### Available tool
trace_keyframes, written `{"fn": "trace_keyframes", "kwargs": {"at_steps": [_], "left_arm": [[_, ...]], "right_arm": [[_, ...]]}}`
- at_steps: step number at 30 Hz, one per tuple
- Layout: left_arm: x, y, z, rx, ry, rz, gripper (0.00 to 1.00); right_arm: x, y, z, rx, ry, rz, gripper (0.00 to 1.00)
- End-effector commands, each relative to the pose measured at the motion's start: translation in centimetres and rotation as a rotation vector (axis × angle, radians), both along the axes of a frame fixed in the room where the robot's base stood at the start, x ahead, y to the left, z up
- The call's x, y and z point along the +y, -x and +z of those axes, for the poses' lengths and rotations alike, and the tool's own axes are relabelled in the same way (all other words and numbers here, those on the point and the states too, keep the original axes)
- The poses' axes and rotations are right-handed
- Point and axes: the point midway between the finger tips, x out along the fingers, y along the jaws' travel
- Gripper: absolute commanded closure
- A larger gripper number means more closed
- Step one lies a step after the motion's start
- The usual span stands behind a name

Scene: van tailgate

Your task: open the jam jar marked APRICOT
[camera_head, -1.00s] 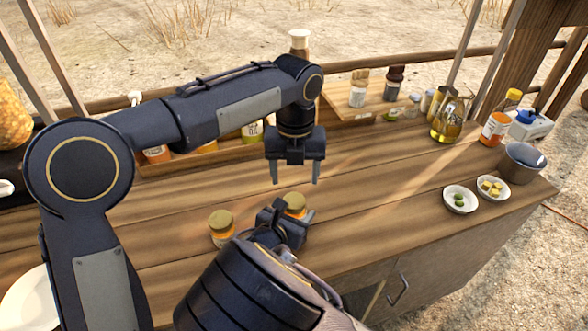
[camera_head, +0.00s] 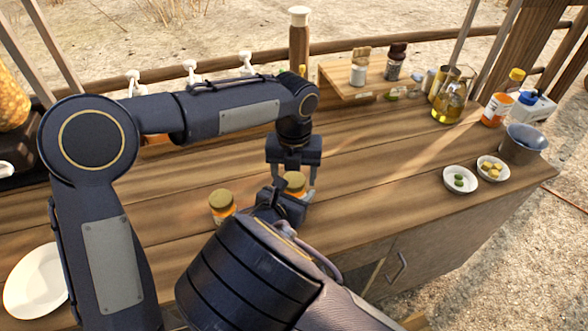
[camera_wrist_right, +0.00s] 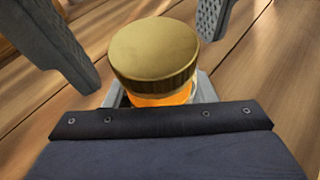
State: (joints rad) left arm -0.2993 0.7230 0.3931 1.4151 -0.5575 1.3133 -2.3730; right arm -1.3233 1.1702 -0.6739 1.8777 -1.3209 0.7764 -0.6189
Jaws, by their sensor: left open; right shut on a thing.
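A jar with a gold lid (camera_head: 294,182) and orange contents stands on the wooden counter, partly behind my right gripper (camera_head: 280,207). The right wrist view shows its lid (camera_wrist_right: 154,52) on top and orange glass (camera_wrist_right: 165,97) below. My right gripper is shut on the jar's body. My left gripper (camera_head: 293,177) points down, open, with its fingers on either side of the lid; I cannot tell whether they touch it. A second gold-lidded jar (camera_head: 222,206) stands to the left, apart from the grippers. No label is readable on either jar.
Two small bowls (camera_head: 460,180) and a grey pot (camera_head: 523,145) stand at the right. An oil jug (camera_head: 449,104) and bottles are behind them. A raised wooden shelf (camera_head: 350,86) holds jars. A white plate (camera_head: 36,282) lies at left. The counter's middle is clear.

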Motion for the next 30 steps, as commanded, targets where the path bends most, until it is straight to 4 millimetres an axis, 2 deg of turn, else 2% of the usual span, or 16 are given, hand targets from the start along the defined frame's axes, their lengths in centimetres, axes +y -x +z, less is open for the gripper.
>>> {"fn": "trace_keyframes", "kwargs": {"at_steps": [2, 12, 13, 17, 24, 27, 30], "left_arm": [[0.00, 0.00, 0.01, 0.000, 0.000, 0.000, 0.36], [-0.01, 0.01, 0.05, 0.000, 0.000, 0.000, 0.80], [-0.01, 0.01, 0.05, 0.000, 0.000, 0.000, 0.82], [-0.02, 0.02, 0.07, 0.000, 0.000, 0.050, 0.82], [-0.05, 0.04, 0.14, -0.001, 0.000, 0.466, 0.82], [-0.03, 0.01, 0.13, -0.001, 0.000, 0.569, 0.82], [-0.03, 0.01, 0.13, 0.000, 0.001, 0.599, 0.82]], "right_arm": [[0.03, -0.01, 0.02, 0.000, 0.000, 0.001, 1.00], [0.03, -0.01, 0.02, 0.000, 0.000, 0.001, 1.00], [0.03, -0.01, 0.02, 0.000, 0.000, 0.001, 1.00], [0.03, -0.01, 0.02, 0.000, 0.000, 0.001, 1.00], [0.03, -0.01, 0.02, 0.000, 0.000, 0.001, 1.00], [0.03, -0.01, 0.02, 0.000, 0.000, 0.001, 1.00], [0.02, -0.01, 0.02, 0.000, 0.000, 0.001, 1.00]]}}
